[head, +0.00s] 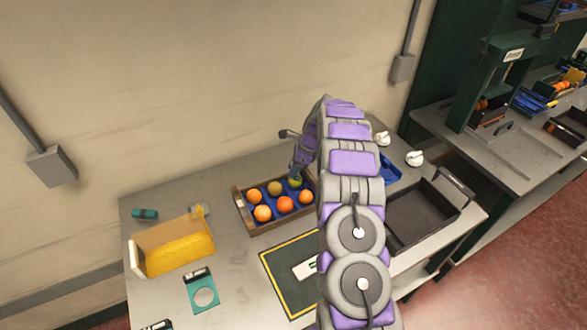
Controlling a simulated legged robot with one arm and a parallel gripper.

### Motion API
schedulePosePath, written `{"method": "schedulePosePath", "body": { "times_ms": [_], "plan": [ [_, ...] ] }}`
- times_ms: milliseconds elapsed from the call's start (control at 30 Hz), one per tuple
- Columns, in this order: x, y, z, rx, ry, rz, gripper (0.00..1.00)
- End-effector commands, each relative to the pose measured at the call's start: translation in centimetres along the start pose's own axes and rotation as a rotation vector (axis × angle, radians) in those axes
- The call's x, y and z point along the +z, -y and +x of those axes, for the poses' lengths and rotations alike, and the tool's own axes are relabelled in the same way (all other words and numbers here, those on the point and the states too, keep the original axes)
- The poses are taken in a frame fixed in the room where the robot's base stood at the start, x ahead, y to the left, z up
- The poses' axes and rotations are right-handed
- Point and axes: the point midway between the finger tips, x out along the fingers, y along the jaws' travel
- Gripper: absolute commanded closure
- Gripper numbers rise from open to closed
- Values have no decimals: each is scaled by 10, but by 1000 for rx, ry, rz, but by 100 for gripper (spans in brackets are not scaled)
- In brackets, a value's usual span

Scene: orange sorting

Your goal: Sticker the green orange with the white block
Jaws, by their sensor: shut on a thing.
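The green orange (295,182) sits at the back right of a wooden tray (278,228), partly hidden by my gripper (295,174). My gripper reaches down onto the green orange from above and is shut on it; the fingertips are small and partly hidden. The orange still appears to be at tray level. A flat white block (305,268) with a dark green mark lies on a black mat with a yellow border (285,292), partly hidden by my arm.
Several other oranges share the tray. A yellow bin (175,245) and a teal plate with a round hole (204,294) are at left. A dark empty crate (425,212) and two white knobbed objects (382,138) (414,159) are at right. The wall stands close behind.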

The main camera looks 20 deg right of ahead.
Motion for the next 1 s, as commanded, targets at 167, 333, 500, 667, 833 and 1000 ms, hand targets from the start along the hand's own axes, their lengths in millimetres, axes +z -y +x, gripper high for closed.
{"method": "schedulePosePath", "body": {
  "times_ms": [167,333,500,667,833,1000],
  "plan": [
    [7,0,-16,-2,0,-1,100],
    [11,0,-27,-3,0,0,100],
    [16,0,-39,-4,0,0,100],
    [20,0,-50,-4,1,0,100],
    [23,0,-55,-4,1,0,100],
    [22,0,-54,-3,1,0,100]
  ]
}}
